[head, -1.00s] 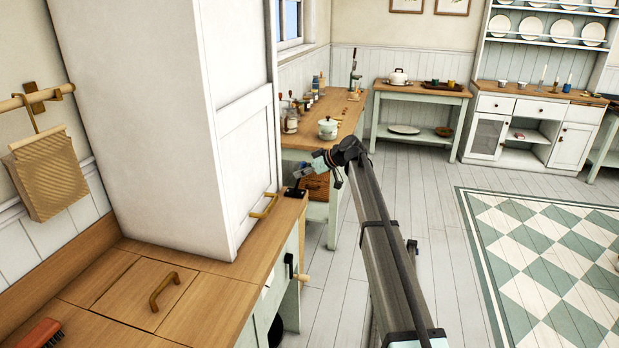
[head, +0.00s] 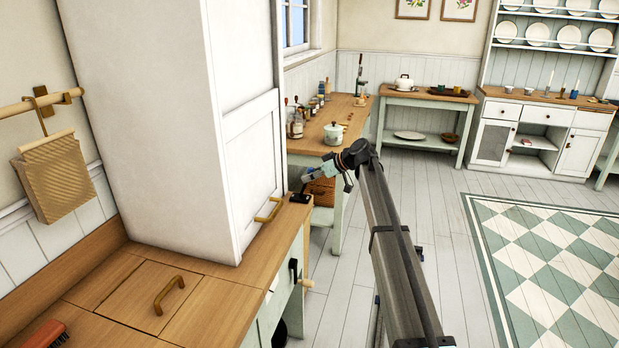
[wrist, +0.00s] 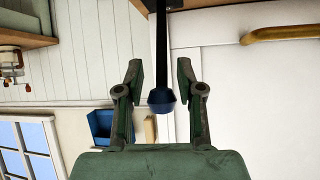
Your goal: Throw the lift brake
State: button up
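A slim black lever with a dark blue knob (wrist: 161,101) stands between the two fingers of my gripper (wrist: 160,72) in the wrist view. The fingers are open, with a visible gap on each side of the lever. The knob lies between the finger bases, deep toward the palm. In the head view the lever's black base (head: 299,198) sits at the far end of the wooden counter, and my gripper (head: 312,183) is just above and beside it. The lever shaft is hard to make out there.
A tall white cabinet (head: 180,120) with a brass handle (head: 270,210) stands on the counter, left of my gripper. A black handle (head: 293,270) and a wooden crank grip (head: 306,283) stick out from the counter front. A wicker basket (head: 321,191) is behind. Floor to the right is clear.

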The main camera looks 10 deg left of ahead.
jog(key=v, duration=1.1)
jog(key=s+d+f+m+g+h, duration=0.1)
jog(key=s+d+f+m+h, duration=0.3)
jog(key=s+f, duration=0.8)
jog(key=s+d+f+m+g+h, duration=0.1)
jog(key=s+d+f+m, duration=0.45)
jog(key=f, duration=1.35)
jog(key=s+d+f+m+g+h, duration=0.1)
jog(key=s+d+f+m+h, duration=0.35)
jog(key=s+f, duration=0.85)
jog(key=s+d+f+g, duration=0.1)
jog(key=s+d+f, duration=0.3)
jog(key=s+f, duration=0.45)
jog(key=s+d+f+g, duration=0.2)
jog(key=s+d+f, duration=0.3)
jog(key=s, duration=0.6)
jog(key=s+d+f+g, duration=0.1)
jog(key=s+f, duration=0.2)
jog(key=s, duration=0.9)
jog(key=s+d+f+g+h, duration=0.1)
jog(key=s+d+f+g, duration=0.1)
jog(key=s, duration=1)
jog(key=shift+s+f+g, duration=0.25)
jog(key=shift+f+g, duration=0.05)
jog(key=shift+f, duration=0.35)
